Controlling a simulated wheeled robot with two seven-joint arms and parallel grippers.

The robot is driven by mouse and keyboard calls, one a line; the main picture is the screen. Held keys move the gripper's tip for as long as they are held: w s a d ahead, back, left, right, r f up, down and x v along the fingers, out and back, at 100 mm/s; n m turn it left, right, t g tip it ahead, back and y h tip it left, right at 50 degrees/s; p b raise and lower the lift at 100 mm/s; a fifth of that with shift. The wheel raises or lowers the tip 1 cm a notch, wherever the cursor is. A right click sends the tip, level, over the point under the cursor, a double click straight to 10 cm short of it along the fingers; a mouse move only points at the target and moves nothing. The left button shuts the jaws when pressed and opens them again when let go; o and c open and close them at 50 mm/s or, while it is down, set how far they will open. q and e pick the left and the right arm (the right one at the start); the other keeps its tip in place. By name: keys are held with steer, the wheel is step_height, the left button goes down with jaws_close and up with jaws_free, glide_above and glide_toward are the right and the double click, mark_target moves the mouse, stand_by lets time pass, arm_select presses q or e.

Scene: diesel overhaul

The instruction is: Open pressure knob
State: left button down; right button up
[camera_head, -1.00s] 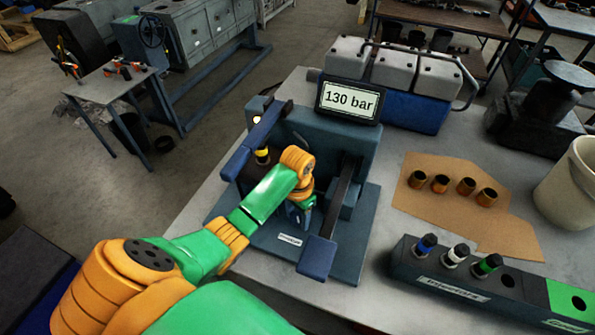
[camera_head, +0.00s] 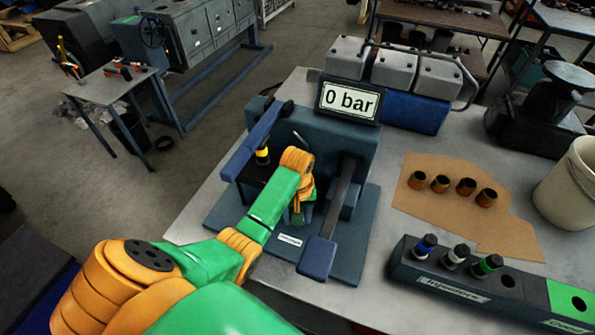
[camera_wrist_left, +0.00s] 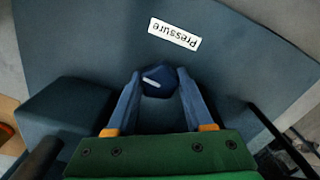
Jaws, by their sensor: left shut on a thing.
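The pressure knob (camera_wrist_left: 157,82) is a small dark blue faceted knob with a pale line on top, in the left wrist view. It sits beside the white "Pressure" label (camera_wrist_left: 174,34), which shows upside down there. My left gripper (camera_wrist_left: 158,88) has a finger on each side of the knob and is shut on it. In the head view my left arm reaches over the test stand (camera_head: 335,146), and the wrist hides the knob. The stand's display (camera_head: 349,101) reads "0 bar". My right gripper is not in view.
Blue lever handles flank the knob, one at left (camera_head: 250,142) and one at front right (camera_head: 317,257). An injector with a yellow band (camera_head: 262,156) stands in the stand. Right are an injector rack (camera_head: 440,280), a cardboard sheet (camera_head: 426,171) with several cups, and a bucket (camera_head: 570,190).

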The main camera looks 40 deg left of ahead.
arm_select(q)
steer(key=shift+w+r+n, duration=0.1)
steer(key=shift+n, duration=0.4)
stand_by(0.3)
steer(key=shift+c, duration=1.5)
jaws_free()
steer(key=r, duration=0.4)
steer(key=shift+w+a, duration=0.15)
steer(key=shift+w, duration=0.1)
steer(key=shift+s+r, duration=0.2)
steer(key=shift+r, duration=0.6)
steer(key=shift+s+r, duration=0.15)
steer(key=shift+r, duration=0.6)
steer(key=shift+f, duration=0.1)
